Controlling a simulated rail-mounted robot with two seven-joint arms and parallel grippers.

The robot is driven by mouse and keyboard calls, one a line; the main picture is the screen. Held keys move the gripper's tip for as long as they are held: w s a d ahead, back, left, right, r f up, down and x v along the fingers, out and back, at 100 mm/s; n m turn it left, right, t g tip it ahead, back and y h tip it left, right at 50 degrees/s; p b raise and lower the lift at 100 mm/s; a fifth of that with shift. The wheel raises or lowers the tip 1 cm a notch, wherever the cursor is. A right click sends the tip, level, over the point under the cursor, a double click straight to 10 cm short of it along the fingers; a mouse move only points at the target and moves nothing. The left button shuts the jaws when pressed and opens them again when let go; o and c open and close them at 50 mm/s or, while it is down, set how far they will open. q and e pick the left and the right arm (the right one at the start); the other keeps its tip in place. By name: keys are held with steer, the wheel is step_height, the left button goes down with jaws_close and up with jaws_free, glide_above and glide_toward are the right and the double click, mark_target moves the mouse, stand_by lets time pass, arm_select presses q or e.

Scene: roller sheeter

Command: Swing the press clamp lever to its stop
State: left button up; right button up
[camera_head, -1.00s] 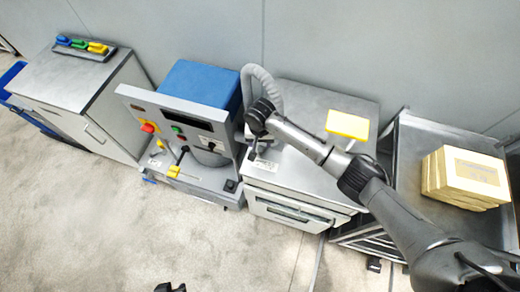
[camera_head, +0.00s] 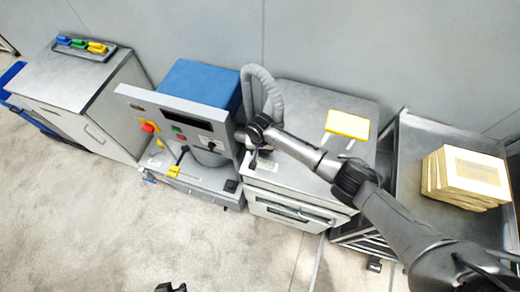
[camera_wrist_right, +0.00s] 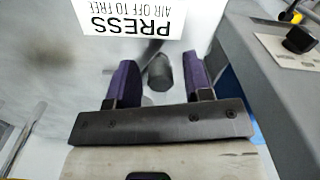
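My right gripper (camera_wrist_right: 153,83) is open, with one purple finger on each side of the knob. A gap shows on both sides, so neither finger visibly touches it. In the head view the right gripper (camera_head: 254,159) is over the left front of the grey-topped cabinet (camera_head: 310,110); the lever is hidden or too small there. A dark tip, probably my left gripper (camera_head: 170,287), shows at the bottom edge.
The blue-backed control machine (camera_head: 195,95) stands close left of the right gripper. A grey hose (camera_head: 262,85) rises behind it. Floor in front is clear.

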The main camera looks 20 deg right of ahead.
steer(key=c, duration=0.7)
jaws_close()
steer(key=shift+r, duration=0.1)
